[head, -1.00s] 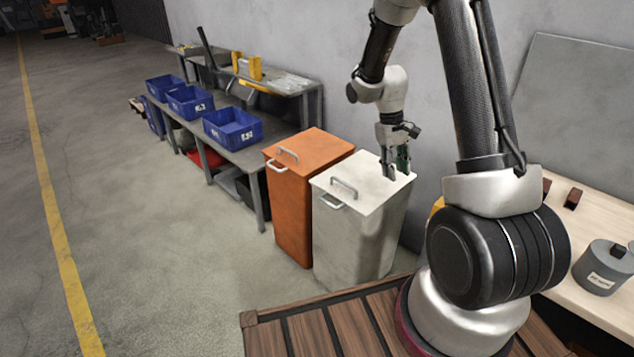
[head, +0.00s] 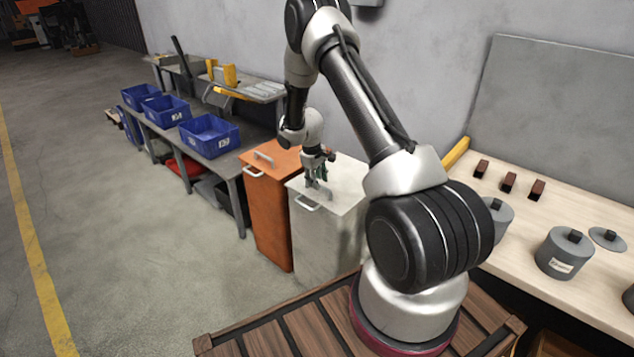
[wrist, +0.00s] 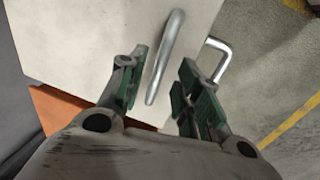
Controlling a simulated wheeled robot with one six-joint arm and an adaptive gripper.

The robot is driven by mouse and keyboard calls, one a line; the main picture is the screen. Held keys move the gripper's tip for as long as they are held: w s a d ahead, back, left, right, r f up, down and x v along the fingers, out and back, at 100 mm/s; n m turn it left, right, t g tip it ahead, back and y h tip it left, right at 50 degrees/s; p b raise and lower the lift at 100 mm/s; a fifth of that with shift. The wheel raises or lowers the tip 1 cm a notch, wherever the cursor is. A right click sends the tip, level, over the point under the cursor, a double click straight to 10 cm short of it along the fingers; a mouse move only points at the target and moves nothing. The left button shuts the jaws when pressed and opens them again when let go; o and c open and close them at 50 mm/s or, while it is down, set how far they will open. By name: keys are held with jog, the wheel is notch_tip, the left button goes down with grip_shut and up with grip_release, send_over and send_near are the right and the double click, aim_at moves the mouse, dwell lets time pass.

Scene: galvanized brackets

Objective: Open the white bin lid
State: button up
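The white bin (head: 325,240) stands beside the orange bin, its white lid (head: 348,178) lying flat and closed. A grey bar handle on the lid (wrist: 166,55) shows in the wrist view, and a second handle (head: 307,205) is on the bin's front, also at the right in the wrist view (wrist: 222,58). My gripper (head: 318,183) points down over the lid. In the wrist view its green-padded fingers (wrist: 163,72) are open, with the lid handle appearing between them. I cannot tell whether the fingertips reach down to the handle's height.
The orange bin (head: 268,215) with its own handles stands close on the left. Farther left is a grey bench (head: 225,166) with several blue crates (head: 208,135). A light wooden table (head: 590,270) with grey canisters (head: 563,253) is at the right. The floor at left is clear.

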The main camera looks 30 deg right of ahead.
jog(key=shift+d+f, duration=0.15)
jog(key=shift+f, duration=0.5)
grip_shut()
jog(key=shift+r, duration=0.1)
